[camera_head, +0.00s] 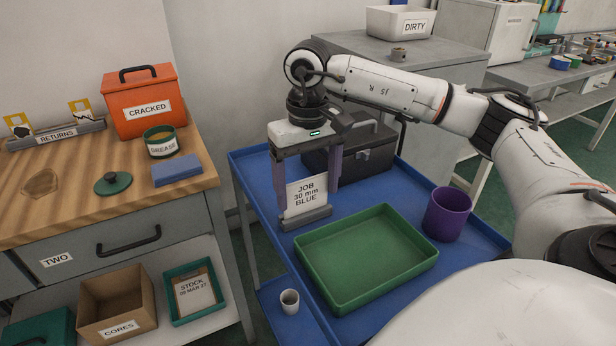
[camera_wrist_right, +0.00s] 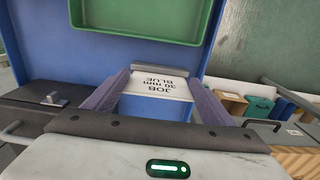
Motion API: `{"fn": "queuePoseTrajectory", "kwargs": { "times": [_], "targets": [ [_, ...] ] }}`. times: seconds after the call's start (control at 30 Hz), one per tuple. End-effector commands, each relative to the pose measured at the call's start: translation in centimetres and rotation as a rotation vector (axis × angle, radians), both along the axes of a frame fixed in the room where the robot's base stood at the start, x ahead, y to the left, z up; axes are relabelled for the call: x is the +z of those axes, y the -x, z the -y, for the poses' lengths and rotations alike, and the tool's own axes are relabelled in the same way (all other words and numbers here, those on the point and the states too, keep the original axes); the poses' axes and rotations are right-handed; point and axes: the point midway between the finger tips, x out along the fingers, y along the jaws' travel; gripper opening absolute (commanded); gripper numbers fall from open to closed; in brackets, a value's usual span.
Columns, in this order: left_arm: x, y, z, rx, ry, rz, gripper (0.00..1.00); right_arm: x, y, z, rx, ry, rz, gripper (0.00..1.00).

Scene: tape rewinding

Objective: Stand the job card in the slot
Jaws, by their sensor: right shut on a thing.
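The white job card (camera_head: 306,195), lettered "JOB 30 mm BLUE", is upright at the grey slotted block (camera_head: 307,219) on the blue cart. Its lower edge meets the block; I cannot tell how deep it sits in the slot. My right gripper (camera_head: 309,187) points down from above, its purple fingers at the card's two side edges, shut on it. In the right wrist view the card (camera_wrist_right: 160,82) shows upside down between the fingers. My left gripper is not in view.
A green tray (camera_head: 424,265) lies on the cart (camera_head: 488,238) in front of the block, with a purple cup (camera_head: 447,214) to its right. A black toolbox (camera_head: 374,154) stands close behind my gripper. A wooden bench (camera_head: 85,205) is at left.

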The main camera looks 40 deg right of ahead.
Motion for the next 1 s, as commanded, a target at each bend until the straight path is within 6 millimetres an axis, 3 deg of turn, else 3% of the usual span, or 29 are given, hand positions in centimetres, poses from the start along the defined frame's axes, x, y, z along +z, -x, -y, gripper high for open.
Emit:
{"fn": "queuePoseTrajectory", "kwargs": {
  "times": [1.0],
  "targets": [
    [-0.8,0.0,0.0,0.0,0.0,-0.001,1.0,-1.2,0.0,0.0,0.0,0.0,0.0,0.56]
  ]
}}
